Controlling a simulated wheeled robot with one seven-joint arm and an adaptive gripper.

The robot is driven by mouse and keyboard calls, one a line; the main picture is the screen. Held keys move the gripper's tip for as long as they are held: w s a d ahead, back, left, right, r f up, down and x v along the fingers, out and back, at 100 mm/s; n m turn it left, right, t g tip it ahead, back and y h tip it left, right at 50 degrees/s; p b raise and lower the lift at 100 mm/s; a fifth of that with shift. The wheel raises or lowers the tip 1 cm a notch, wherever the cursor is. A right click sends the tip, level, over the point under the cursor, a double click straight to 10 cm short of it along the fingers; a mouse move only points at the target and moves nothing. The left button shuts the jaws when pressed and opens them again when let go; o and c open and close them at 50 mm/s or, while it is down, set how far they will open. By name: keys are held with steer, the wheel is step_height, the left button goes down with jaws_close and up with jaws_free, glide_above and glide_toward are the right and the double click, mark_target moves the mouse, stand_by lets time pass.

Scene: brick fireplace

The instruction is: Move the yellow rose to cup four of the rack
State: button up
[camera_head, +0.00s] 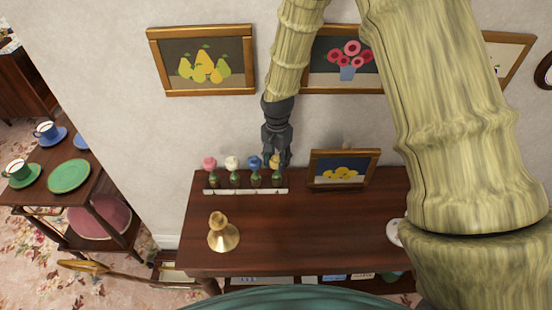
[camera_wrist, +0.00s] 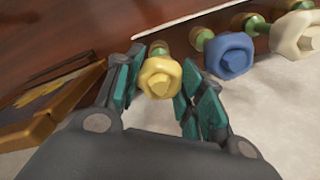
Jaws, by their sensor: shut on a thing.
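The yellow rose (camera_head: 274,161) is at the right end of the rack (camera_head: 246,191), its stem over or in the rightmost cup; I cannot tell if it is fully seated. My gripper (camera_head: 277,158) points down at it from above. In the wrist view, the yellow rose (camera_wrist: 160,76) sits between the two teal-padded fingers (camera_wrist: 157,88), which are shut on it. Its head hides most of its stem and cup. Left of it in the head view, a blue rose (camera_head: 254,163), a white rose (camera_head: 232,163) and a pink rose (camera_head: 209,164) stand upright in the rack.
A framed lemon picture (camera_head: 343,170) stands close to the right of the rack, also seen in the wrist view (camera_wrist: 45,105). A brass candlestick (camera_head: 222,233) stands at the table's front left. The middle of the wooden table (camera_head: 310,228) is clear. The wall is close behind.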

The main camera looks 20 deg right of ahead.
steer(key=shift+f, duration=0.1)
steer(key=o, duration=0.9)
steer(key=shift+o, duration=0.2)
step_height(320, 180, up, 12)
steer(key=shift+d, duration=0.1)
stand_by(0.3)
